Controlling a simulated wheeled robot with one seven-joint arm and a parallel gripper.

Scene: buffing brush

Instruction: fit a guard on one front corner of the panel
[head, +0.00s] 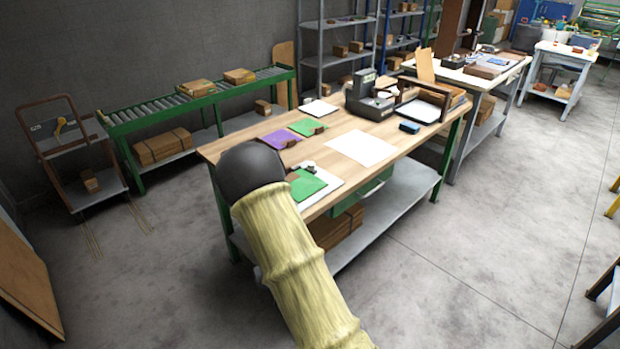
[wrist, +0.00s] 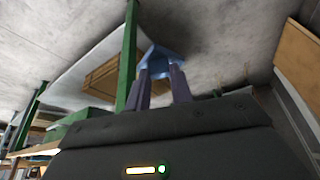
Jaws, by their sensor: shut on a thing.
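My gripper (wrist: 163,78) is shut on a small blue angled piece (wrist: 163,57), which looks like a corner guard, in the wrist view. It is held clear of everything, with the floor behind it and a green table leg to its left. In the head view my own arm hides the gripper and the piece. A green panel (head: 306,187) lies on a white sheet (head: 327,192) near the front edge of the wooden table (head: 345,118). Small brown and pale pieces lie by its back edge; I cannot tell whether any is on a corner. My arm covers the area beside its left side.
A purple panel (head: 276,140) and another green panel (head: 304,127) lie further back. A cardboard box (wrist: 112,72) sits on the table's lower shelf.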

